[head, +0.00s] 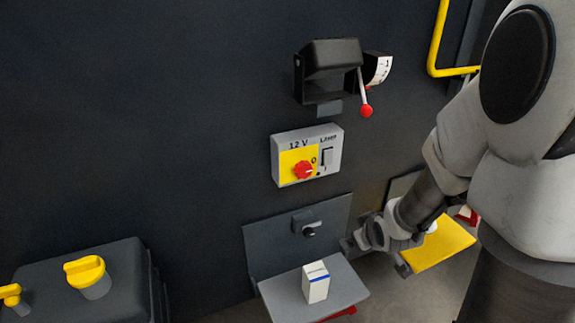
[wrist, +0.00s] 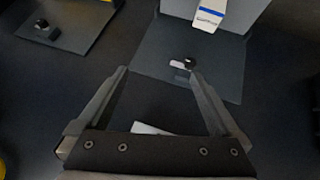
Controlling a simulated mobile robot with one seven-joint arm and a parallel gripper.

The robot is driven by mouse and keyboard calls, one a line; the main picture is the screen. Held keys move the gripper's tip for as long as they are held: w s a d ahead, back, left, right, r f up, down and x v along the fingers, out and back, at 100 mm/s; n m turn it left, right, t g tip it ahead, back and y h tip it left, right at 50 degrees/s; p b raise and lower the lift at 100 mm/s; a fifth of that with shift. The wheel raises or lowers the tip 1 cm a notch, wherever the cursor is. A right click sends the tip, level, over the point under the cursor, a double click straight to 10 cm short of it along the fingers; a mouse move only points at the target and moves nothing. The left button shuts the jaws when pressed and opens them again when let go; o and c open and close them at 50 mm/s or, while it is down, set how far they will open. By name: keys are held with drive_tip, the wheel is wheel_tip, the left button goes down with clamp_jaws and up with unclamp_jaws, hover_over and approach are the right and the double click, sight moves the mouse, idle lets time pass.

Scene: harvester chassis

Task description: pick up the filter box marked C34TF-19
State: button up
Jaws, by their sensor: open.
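A small white box with a blue stripe (head: 316,282) stands upright on a grey fold-down shelf (head: 343,280) in the head view. It also shows at the top of the wrist view (wrist: 209,15), partly cut off by the frame edge. Its lettering is too small to read, so I cannot confirm the C34TF-19 mark. My gripper (head: 374,257) is right of and a little above the box in the head view, apart from it. In the wrist view my gripper (wrist: 158,76) has its fingers spread wide, with nothing between them.
A dark panel with a latch (head: 308,228) rises behind the shelf. Above are a 12 V switch box (head: 307,156) and a red-knobbed lever (head: 366,110). A yellow shelf (head: 440,243) lies right of my gripper. A dark case with yellow knobs (head: 85,272) stands lower left.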

wheel_tip(320, 180, down, 13)
drive_tip(key=a+n+t+y+b, duration=0.1)
drive_tip(key=y+b, duration=0.1)
drive_tip(key=m+t+y+b, duration=0.2)
drive_tip(key=t+b, duration=0.2)
drive_tip(key=b, duration=0.1)
approach(319, 281)
drive_tip(key=b+x, duration=0.4)
drive_tip(key=shift+f, duration=0.15)
drive_tip(key=b+x, duration=0.2)
drive_tip(key=b, duration=0.3)
drive_tip(key=shift+w+f, duration=0.15)
drive_tip(key=shift+w, duration=0.1)
drive_tip(key=b+x, duration=0.1)
drive_tip(key=x, duration=0.1)
drive_tip(key=b+x, duration=0.1)
drive_tip(key=x, duration=0.1)
drive_tip(key=shift+w+a, duration=0.1)
drive_tip(key=shift+w, duration=0.3)
drive_tip(key=shift+d+b+x, duration=0.15)
drive_tip(key=shift+b+x, duration=0.3)
drive_tip(key=shift+x, duration=0.85)
drive_tip(key=shift+d+b+x, duration=0.1)
drive_tip(key=shift+b+x, duration=0.35)
drive_tip(key=shift+x, duration=0.85)
drive_tip(key=shift+w, duration=0.1)
clamp_jaws()
